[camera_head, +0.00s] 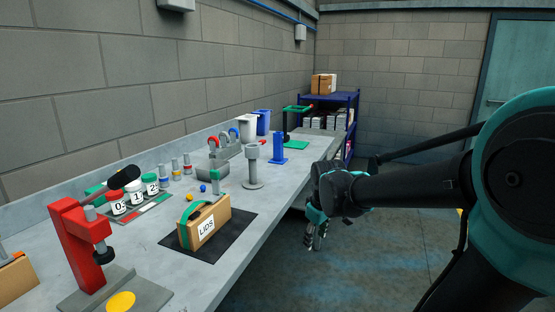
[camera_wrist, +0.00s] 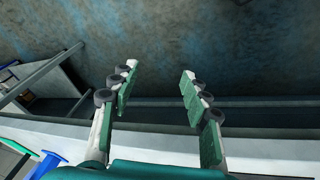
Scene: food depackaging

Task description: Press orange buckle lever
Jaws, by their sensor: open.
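A cardboard box marked LIDS (camera_head: 208,229) with a green strap (camera_head: 184,236) around it stands on a black mat (camera_head: 177,240) on the bench. I cannot make out an orange buckle lever on this strap. A small orange part (camera_head: 18,254) shows on top of another cardboard box (camera_head: 14,281), cut off at the left edge; I cannot tell whether it is a lever. My gripper (camera_head: 315,240) hangs beyond the bench's front edge, right of and apart from both boxes. In the wrist view my gripper (camera_wrist: 158,75) is open and empty, with floor beyond its fingers.
A red press (camera_head: 82,243) with a yellow disc (camera_head: 121,302) stands left of the strapped box. Labelled jars (camera_head: 134,193), a grey post stand (camera_head: 253,168), a blue stand (camera_head: 278,148) and a green stand (camera_head: 296,143) occupy the grey bench (camera_head: 240,240). The floor (camera_head: 360,262) below my gripper is clear.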

